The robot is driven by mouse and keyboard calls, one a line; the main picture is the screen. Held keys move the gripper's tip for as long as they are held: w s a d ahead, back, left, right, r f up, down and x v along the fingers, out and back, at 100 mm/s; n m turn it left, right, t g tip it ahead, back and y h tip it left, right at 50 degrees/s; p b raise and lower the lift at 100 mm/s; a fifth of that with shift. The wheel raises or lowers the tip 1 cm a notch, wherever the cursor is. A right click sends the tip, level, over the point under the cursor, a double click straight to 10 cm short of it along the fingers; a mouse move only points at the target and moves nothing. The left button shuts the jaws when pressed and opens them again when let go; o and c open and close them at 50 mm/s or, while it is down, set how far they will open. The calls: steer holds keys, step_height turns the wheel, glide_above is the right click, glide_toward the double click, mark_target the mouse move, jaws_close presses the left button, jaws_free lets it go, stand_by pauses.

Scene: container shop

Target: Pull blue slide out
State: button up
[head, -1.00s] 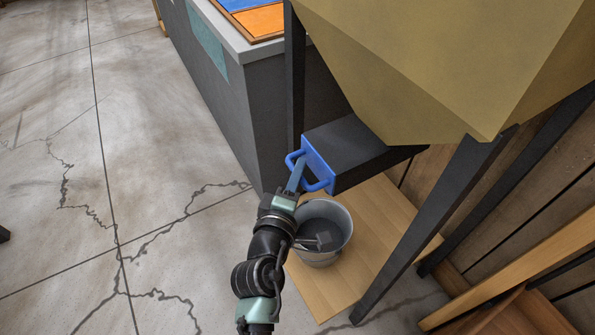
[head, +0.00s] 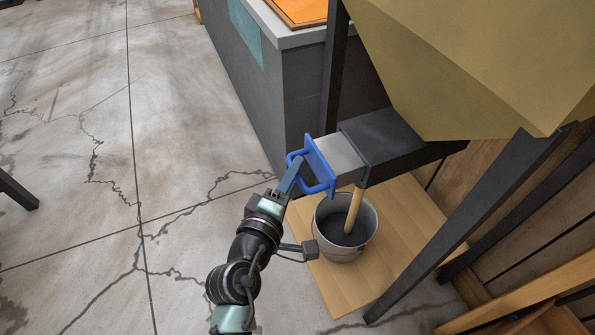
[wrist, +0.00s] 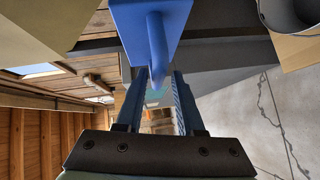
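The blue slide (head: 319,166) has a blue front plate with a U-shaped handle. It stands out from the dark chute (head: 390,143) under the hopper, with a length of light grey plate showing between. In the wrist view, the fingers (wrist: 160,80) lie on either side of the blue handle (wrist: 157,45), below the blue plate (wrist: 128,17). A tan stream (head: 354,209) falls from the opened chute into the metal bucket (head: 343,250).
The bucket stands on a wooden board (head: 405,230) just right of my gripper. A yellowish hopper (head: 470,60) on dark legs (head: 450,230) rises above. A dark grey counter (head: 255,85) stands behind.

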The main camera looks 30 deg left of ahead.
steer(key=shift+o, duration=0.4)
steer(key=shift+w, duration=0.1)
steer(key=shift+d, duration=0.1)
steer(key=v, duration=1.3)
steer(key=shift+p, duration=0.45)
